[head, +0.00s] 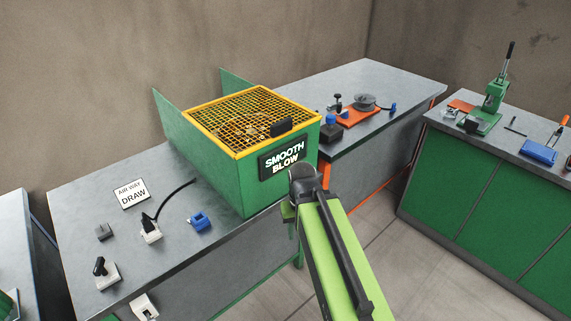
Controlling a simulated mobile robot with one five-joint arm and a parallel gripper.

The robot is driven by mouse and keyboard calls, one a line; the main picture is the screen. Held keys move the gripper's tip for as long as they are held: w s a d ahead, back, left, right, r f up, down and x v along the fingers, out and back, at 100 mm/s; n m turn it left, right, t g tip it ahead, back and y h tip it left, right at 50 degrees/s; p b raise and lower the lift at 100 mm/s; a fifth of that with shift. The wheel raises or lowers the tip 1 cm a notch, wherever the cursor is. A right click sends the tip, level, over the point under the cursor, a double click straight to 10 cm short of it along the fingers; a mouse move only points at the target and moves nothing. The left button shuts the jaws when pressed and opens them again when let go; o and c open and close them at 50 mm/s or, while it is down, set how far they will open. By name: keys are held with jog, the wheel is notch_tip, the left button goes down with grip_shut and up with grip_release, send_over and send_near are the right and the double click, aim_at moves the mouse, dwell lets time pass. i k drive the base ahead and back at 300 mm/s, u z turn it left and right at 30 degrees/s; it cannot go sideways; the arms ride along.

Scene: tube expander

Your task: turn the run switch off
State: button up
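The run switch cannot be told by a label. One candidate is a white base with an upright black lever (105,272) near the bench's left front. Another is a white unit (150,232) with a black top and a cable. A white fitting (144,307) sits on the bench's front face, partly cut by the picture's bottom edge. My green arm reaches up from the bottom, and its dark end with my gripper (303,180) is in front of the green machine's lower right corner, well right of these fittings. The fingers cannot be made out.
The green machine (215,175) has a yellow-rimmed mesh top and a "SMOOTH BLOW" sign (285,160). A "DRAW" card (131,194), blue fitting (200,221) and grey block (103,232) sit on the grey bench (80,205). A green cabinet (480,190) stands right, across open floor (380,235).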

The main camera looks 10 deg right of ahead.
aim_at(99, 269)
jog(key=u, duration=1.1)
jog(key=k, duration=0.9)
jog(key=u, duration=0.35)
jog(key=i, duration=1)
jog(key=u, duration=0.05)
